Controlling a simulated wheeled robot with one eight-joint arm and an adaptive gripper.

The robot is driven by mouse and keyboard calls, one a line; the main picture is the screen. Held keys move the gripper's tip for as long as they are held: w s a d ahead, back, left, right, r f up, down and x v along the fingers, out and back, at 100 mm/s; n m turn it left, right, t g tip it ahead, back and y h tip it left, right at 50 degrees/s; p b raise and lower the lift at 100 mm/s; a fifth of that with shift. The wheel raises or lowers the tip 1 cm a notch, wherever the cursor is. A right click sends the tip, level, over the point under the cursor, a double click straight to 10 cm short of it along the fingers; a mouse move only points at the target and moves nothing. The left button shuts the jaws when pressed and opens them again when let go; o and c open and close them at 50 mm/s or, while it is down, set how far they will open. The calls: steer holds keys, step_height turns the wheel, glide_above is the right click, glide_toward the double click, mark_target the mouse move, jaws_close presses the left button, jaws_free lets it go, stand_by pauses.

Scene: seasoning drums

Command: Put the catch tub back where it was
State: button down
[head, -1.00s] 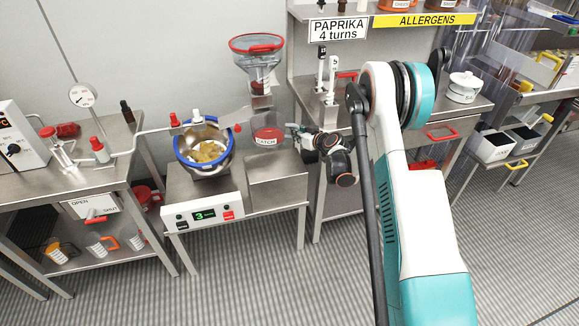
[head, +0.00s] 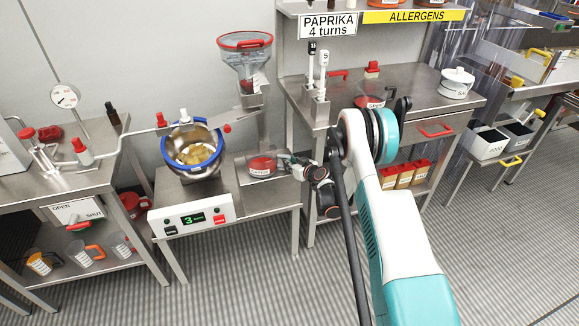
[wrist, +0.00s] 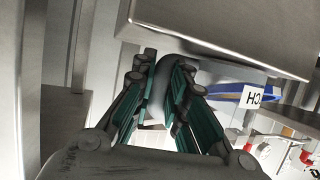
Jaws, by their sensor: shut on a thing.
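The catch tub (head: 262,167) is a small tub with red contents or lid and a white label. It is on or just above the steel block (head: 285,190) beside the drum stand; contact is unclear. My gripper (head: 291,164) is at its right side. In the wrist view, the gripper (wrist: 160,100) is shut on the tub's grey handle (wrist: 158,84).
The drum (head: 193,150) with a blue rim and yellow pieces is left of the tub, above a control box (head: 190,219) reading 3. The paprika bench (head: 400,97) is to the right, with a lidded white pot (head: 457,83).

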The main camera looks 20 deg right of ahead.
steer(key=shift+f, duration=0.15)
steer(key=c, duration=1.6)
jaws_free()
